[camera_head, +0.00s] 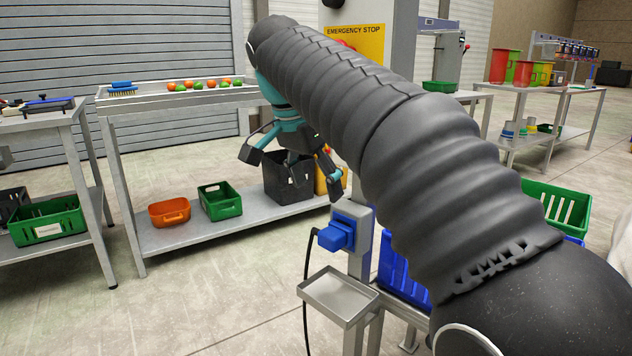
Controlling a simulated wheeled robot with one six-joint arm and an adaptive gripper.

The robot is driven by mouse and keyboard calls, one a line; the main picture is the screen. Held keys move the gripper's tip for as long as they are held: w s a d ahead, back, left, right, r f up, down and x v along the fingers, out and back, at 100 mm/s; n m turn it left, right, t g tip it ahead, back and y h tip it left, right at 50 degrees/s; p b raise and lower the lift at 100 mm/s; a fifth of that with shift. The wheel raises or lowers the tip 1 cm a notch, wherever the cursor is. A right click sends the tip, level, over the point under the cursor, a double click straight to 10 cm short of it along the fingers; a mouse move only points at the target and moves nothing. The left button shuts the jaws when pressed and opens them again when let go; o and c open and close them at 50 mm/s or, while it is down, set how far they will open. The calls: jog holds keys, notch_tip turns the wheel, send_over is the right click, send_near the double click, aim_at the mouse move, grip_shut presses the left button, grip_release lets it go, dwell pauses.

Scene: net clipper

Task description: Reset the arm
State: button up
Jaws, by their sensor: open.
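My arm reaches from the lower right up to the top middle, in a black ribbed sleeve. My gripper (292,177) hangs below its far end, black with teal parts. Its two fingers are spread apart and nothing shows between them. It appears in front of the long metal table (180,100) and its lower shelf, over a black crate (289,178) in the picture. How far it is from the crate I cannot tell.
A grey post with a blue device (338,236) and a small metal tray (340,294) stands close, below my gripper. Red and green round items lie on the long table. An orange bin (169,212) and a green crate (220,201) sit on its shelf. Floor at lower left is clear.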

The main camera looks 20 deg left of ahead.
jog(key=s+d+f+n+y+p, duration=0.1)
jog(key=s+d+f+n, duration=0.1)
jog(key=d, duration=0.8)
jog(key=s+d+f+n+p, duration=0.1)
jog(key=s+d, duration=0.2)
jog(key=d, duration=0.7)
jog(key=s+d+f+n+t+p, duration=0.1)
jog(key=s+d+f+n+t, duration=0.1)
jog(key=s+d+f, duration=1)
notch_tip(320, 180, down, 3)
jog(key=shift+s+d+f+n+y, duration=0.2)
jog(key=shift+s+n+y, duration=0.1)
jog(key=shift+s, duration=0.85)
